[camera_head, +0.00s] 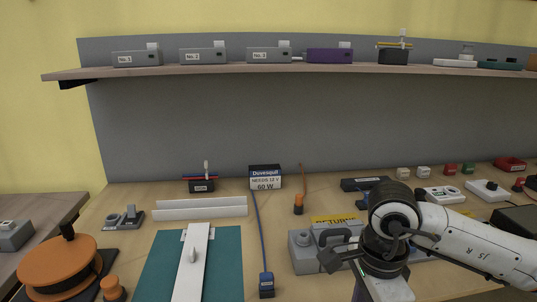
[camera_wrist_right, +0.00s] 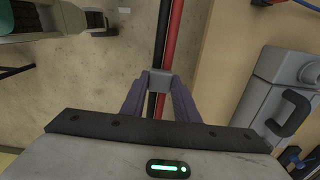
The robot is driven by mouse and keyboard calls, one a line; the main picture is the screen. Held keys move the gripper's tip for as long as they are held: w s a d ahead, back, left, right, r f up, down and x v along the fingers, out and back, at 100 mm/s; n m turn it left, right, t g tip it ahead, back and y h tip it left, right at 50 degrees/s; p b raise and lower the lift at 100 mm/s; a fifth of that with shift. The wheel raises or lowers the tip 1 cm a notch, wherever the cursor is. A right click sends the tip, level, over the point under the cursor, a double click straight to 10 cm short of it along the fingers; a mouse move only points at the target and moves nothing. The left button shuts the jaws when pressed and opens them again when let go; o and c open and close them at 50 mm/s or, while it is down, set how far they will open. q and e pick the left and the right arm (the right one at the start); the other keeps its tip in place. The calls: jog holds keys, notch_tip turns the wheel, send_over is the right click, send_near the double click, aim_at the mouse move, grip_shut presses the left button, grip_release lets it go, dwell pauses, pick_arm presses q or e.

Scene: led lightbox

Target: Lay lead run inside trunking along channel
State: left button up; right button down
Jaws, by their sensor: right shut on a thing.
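A white trunking channel (camera_head: 200,213) lies on the bench left of centre, made of long pale strips. In the right wrist view, a lead (camera_wrist_right: 172,35) of red and black wires runs from the top of the picture to a small grey block (camera_wrist_right: 160,78). My right gripper (camera_wrist_right: 160,88) has its purple fingers shut on the lead at this block. The wires show again between the fingers. In the head view my right gripper (camera_head: 358,292) is mostly cut off at the bottom edge, right of the trunking, and the lead cannot be made out there. My left gripper is not in view.
A grey case (camera_head: 302,259) with a handle sits beside my right arm. A driver box (camera_head: 265,178) trails a blue cable. A teal mat (camera_head: 228,270) bears a white bar. An orange reel (camera_head: 58,264) stands at left. A shelf (camera_head: 230,70) overhangs the bench.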

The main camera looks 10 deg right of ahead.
jog(key=a+n, duration=0.3)
jog(key=a+r+n, duration=0.1)
jog(key=a+n, duration=0.2)
jog(key=w+a+r+n, duration=0.1)
jog(key=a+n, duration=0.2)
jog(key=shift+a+r+n, duration=0.25)
jog(key=shift+a+n, duration=0.05)
jog(key=a+r+n, duration=0.3)
jog(key=a+n, duration=0.4)
jog(key=n, duration=0.2)
notch_tip(320, 180, down, 5)
jog(key=n+b, duration=0.1)
jog(key=b, duration=0.5)
jog(key=d, duration=1.2)
jog(key=shift+s+d+f+p, duration=0.1)
jog(key=shift+s+f+p, duration=0.05)
jog(key=shift+s+p, duration=0.15)
jog(key=shift+d, duration=0.35)
jog(key=shift+s, duration=0.15)
